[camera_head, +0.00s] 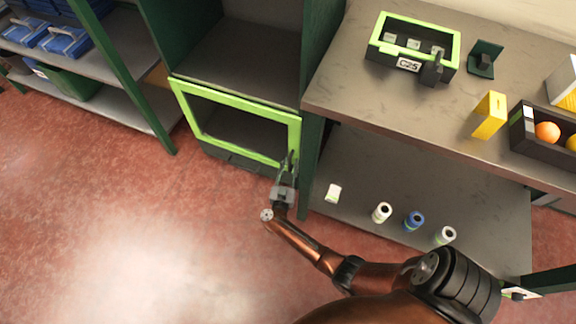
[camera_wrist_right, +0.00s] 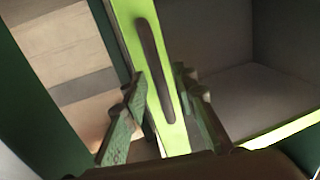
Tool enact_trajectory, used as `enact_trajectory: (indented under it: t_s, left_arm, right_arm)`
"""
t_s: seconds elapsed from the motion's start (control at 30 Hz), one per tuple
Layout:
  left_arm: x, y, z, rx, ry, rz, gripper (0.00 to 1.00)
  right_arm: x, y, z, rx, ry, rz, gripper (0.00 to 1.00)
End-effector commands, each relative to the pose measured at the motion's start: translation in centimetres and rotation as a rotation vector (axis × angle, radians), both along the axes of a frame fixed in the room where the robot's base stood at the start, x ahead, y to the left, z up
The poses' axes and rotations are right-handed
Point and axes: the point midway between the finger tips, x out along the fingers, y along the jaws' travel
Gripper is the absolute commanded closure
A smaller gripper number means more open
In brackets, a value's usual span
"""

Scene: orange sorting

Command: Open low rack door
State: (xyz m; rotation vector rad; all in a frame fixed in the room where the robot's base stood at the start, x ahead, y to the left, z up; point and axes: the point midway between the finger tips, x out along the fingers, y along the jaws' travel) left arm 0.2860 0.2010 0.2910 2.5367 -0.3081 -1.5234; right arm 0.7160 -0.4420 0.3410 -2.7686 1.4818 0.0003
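The low rack door (camera_head: 238,150) has a bright green frame around a dark window and sits in the lower part of the dark green rack; it looks closed or nearly so in the head view. My right gripper (camera_head: 286,162) is at the door's right side. In the right wrist view, the green door frame (camera_wrist_right: 128,22) carries a long dark handle (camera_wrist_right: 153,65). The fingers of my right gripper (camera_wrist_right: 164,92) are apart, one on each side of the handle's lower part. I cannot tell whether they touch it. My left gripper is not in view.
A table (camera_head: 340,85) on the right bears a green-rimmed bin (camera_head: 457,45), a yellow box (camera_head: 490,116) and a dark crate (camera_head: 530,150) with fruit. Several small bottles stand on its lower shelf (camera_head: 350,160). Red floor (camera_head: 120,220) in front of the door is clear.

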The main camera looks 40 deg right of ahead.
Motion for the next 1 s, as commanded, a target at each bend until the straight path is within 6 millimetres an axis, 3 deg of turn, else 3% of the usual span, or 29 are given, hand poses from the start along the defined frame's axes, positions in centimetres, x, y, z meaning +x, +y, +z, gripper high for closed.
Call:
enact_trajectory:
  t_s: [0.17, 0.53, 1.0]
  left_arm:
    - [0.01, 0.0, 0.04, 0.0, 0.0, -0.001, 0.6]
    - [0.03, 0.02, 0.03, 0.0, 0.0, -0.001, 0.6]
    - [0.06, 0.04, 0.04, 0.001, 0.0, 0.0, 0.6]
  right_arm:
    - [0.03, 0.02, 0.08, 0.0, -0.001, 0.0, 0.75]
    - [0.01, 0.06, 0.04, 0.001, -0.001, 0.001, 1.0]
    - [-0.07, -0.01, 0.0, 0.0, 0.0, -0.001, 1.0]
